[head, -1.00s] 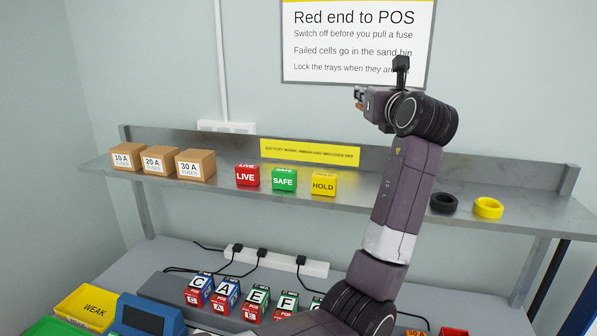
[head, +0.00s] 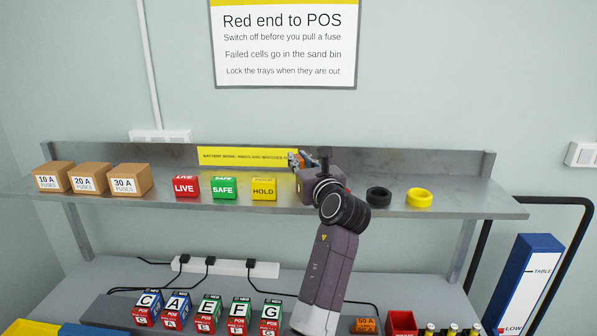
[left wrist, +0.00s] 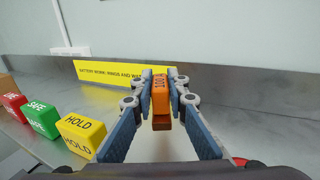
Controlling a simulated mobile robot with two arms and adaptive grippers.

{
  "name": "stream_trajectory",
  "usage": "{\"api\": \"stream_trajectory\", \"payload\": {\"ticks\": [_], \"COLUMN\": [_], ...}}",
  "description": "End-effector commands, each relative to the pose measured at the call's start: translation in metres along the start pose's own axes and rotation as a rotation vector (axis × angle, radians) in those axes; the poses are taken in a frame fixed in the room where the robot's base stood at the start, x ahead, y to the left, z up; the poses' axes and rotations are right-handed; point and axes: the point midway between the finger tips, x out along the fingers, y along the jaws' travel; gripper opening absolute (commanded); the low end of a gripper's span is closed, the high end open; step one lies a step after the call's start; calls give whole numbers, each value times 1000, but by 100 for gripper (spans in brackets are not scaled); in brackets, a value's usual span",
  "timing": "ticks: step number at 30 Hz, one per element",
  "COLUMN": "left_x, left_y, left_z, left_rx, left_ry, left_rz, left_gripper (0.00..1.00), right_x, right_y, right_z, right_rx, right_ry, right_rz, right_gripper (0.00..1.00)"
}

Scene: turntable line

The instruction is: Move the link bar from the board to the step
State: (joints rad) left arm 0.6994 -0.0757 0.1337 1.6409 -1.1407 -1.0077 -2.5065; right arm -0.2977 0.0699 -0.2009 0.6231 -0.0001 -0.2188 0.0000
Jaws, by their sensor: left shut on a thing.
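My left gripper (head: 298,160) is above the back part of the metal shelf, in front of the yellow label strip. In the left wrist view the gripper (left wrist: 160,82) is shut on an orange bar (left wrist: 161,103) with dark marks, which looks like the link bar. The bar is between the two fingers and seems to be held above the shelf; a gap cannot be measured. A little orange shows at the fingertips in the head view. I cannot make out which surface is the step or the board. My right gripper is not in view.
On the shelf (head: 450,206) stand fuse boxes (head: 130,181), a red LIVE block (head: 185,187), a green SAFE block (head: 223,188), a yellow HOLD block (head: 263,189), a black ring (head: 378,196) and a yellow ring (head: 419,197). Lettered cells (head: 209,310) stand on the bench below.

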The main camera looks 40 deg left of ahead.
Motion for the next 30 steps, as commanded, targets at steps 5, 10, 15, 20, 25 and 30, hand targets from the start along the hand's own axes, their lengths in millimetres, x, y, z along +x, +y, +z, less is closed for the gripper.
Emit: {"api": "stream_trajectory", "payload": {"ticks": [5, 10, 15, 20, 25, 30], "left_x": [0, 0, 0, 0, 0, 0], "left_y": [0, 0, 0, 0, 0, 0], "left_z": [-28, -36, -35, -39, -39, -39], "left_rx": [4, 1, 1, 3, 2, 2], "left_ry": [2, -1, -1, 2, 2, 2], "left_rz": [0, 0, 0, 0, 0, 0], "left_gripper": [0, 0, 0, 17, 32, 32], "right_x": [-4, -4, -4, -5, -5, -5], "right_y": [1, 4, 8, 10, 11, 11], "right_z": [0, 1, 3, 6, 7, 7], "right_rx": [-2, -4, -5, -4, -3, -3], "right_ry": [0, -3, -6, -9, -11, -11], "right_rz": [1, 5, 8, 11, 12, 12], "right_gripper": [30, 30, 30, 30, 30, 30]}}
